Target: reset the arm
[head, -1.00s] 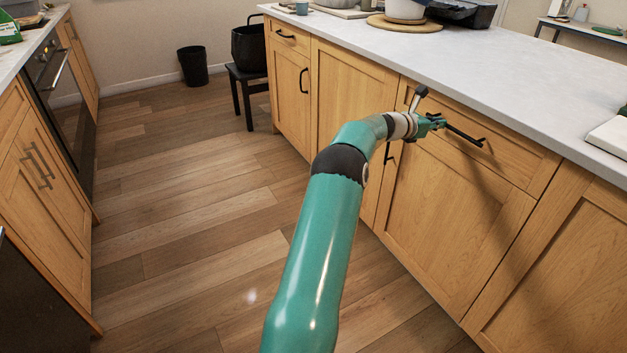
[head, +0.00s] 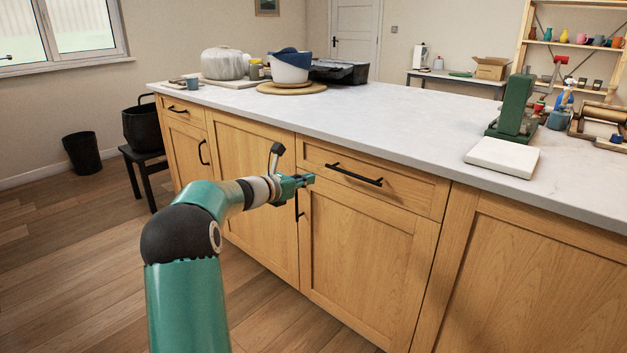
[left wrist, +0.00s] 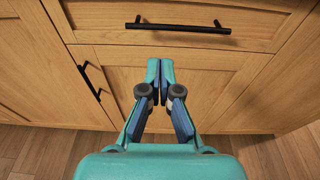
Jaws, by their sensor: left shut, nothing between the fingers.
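My left arm reaches in from the bottom left of the head view. My left gripper (head: 308,180) is shut and empty in front of the wooden island cabinet (head: 370,250), below and left of a drawer's black bar handle (head: 354,174). In the left wrist view, the gripper's fingertips (left wrist: 160,68) are together, with nothing between them. The drawer handle (left wrist: 178,27) lies beyond the tips there, apart from them. The drawer looks closed. My right gripper does not show in either view.
The white worktop (head: 400,130) holds a pale slab (head: 503,157), a green tool (head: 514,105), a blue and white bowl (head: 289,66) on a round board and a black tray (head: 338,71). A black stool (head: 147,175) and bin (head: 82,153) stand at left. Floor between is clear.

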